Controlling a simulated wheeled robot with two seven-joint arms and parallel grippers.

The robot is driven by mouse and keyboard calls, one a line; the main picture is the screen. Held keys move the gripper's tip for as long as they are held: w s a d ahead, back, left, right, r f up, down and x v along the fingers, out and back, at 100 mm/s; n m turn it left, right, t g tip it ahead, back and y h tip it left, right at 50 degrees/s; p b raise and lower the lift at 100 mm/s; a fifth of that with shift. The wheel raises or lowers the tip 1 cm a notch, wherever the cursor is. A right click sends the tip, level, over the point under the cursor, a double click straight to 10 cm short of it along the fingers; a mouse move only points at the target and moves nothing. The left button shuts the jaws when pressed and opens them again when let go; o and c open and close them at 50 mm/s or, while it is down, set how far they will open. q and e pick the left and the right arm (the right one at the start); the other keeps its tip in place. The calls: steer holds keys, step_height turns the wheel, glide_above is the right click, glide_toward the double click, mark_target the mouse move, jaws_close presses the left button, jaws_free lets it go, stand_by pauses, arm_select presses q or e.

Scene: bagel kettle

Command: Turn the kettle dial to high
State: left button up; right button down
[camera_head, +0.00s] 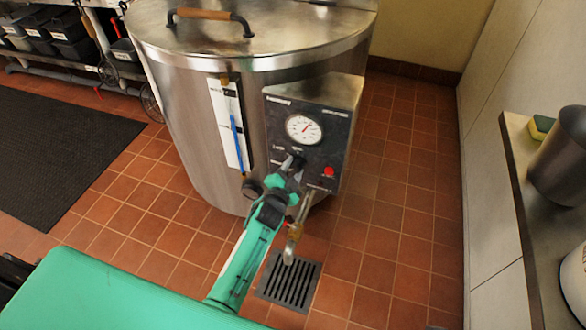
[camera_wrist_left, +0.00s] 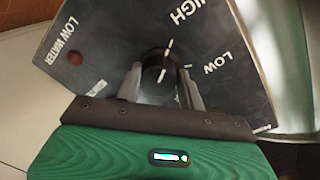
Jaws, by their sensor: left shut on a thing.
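The kettle (camera_head: 185,110) is a large steel drum with a black control panel (camera_head: 325,130) on its front. The panel carries a round gauge, a red light and a dark dial. In the left wrist view the dial (camera_wrist_left: 158,68) sits between my left fingers, with the words HIGH, LOW and LOW WATER printed around it. My left gripper (camera_head: 293,163) reaches up to the panel below the gauge; it also shows in the left wrist view (camera_wrist_left: 160,85), shut on the dial. In the head view the gripper mostly hides the dial. My right gripper is not in view.
A drain valve (camera_head: 293,235) hangs below the panel above a floor grate (camera_head: 288,281). A counter (camera_head: 525,190) with a metal pot (camera_head: 560,160) and a sponge (camera_head: 541,127) stands at right. A black mat (camera_head: 60,150) lies at left. The tiled floor right of the kettle is clear.

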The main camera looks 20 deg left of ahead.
arm_select(q)
steer(key=shift+f, duration=0.1)
steer(key=o, duration=1)
steer(key=shift+s, duration=0.1)
steer(key=shift+s, duration=0.2)
steer(key=shift+s+a+r+p, duration=0.15)
steer(key=shift+s+p, duration=0.05)
steer(key=shift+s, duration=2)
steer(key=shift+s+a+r+p, duration=0.1)
steer(key=shift+s+a+p, duration=0.15)
steer(key=shift+s, duration=1.95)
steer(key=shift+s+a+r+p, duration=0.1)
steer(key=shift+s+r+p, duration=0.1)
steer(key=shift+s, duration=2)
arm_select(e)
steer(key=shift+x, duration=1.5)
